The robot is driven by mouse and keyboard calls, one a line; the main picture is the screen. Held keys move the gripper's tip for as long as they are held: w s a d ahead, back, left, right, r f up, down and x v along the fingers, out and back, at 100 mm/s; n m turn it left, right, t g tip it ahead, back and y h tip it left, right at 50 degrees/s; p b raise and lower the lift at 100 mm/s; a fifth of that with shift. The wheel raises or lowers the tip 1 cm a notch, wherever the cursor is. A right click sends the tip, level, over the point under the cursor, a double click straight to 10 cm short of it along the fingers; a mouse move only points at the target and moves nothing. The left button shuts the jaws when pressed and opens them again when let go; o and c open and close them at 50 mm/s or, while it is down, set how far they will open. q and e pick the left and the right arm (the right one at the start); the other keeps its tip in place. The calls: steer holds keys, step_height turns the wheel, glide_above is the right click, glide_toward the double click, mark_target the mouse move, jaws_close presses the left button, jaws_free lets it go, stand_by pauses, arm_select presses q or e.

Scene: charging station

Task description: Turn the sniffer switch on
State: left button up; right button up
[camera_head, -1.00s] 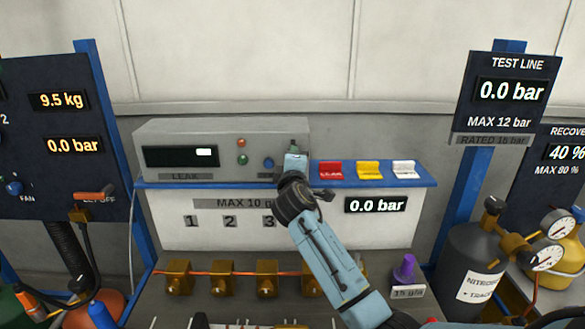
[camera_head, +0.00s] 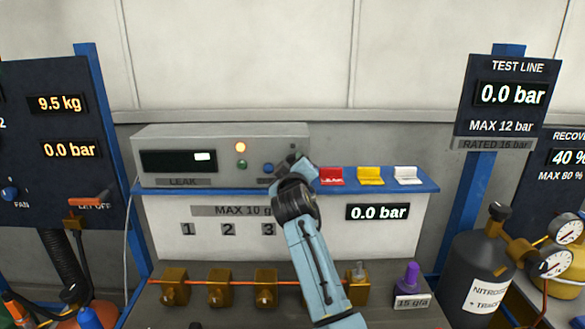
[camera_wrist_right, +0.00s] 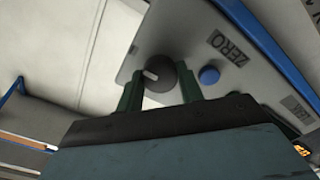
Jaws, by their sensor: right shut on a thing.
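The grey sniffer box (camera_head: 220,140) stands on the blue-edged shelf, with a LEAK label and a dark display. Its upper lamp (camera_head: 240,147) glows amber; a green lamp (camera_head: 242,165) sits below it. The switch is a dark round knob with a white mark (camera_wrist_right: 160,75) in the right wrist view, beside a blue button (camera_wrist_right: 208,75) and a ZERO label. My right gripper (camera_head: 298,166) is at the box's right end and hides the knob in the head view. Its green fingers (camera_wrist_right: 160,90) are shut on the knob, one on each side. My left gripper is not in view.
Red (camera_head: 331,176), yellow (camera_head: 369,176) and white (camera_head: 407,176) tabs sit on the shelf just right of my gripper. Brass valves (camera_head: 220,288) line the bench below. A dark nitrogen cylinder (camera_head: 475,270) with gauges stands at the right.

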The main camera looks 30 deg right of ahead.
stand_by(0.4)
steer(key=o, duration=1)
steer(key=shift+s, duration=0.1)
steer(key=b+v, duration=0.1)
steer(key=v, duration=1.2)
steer(key=shift+s, duration=0.1)
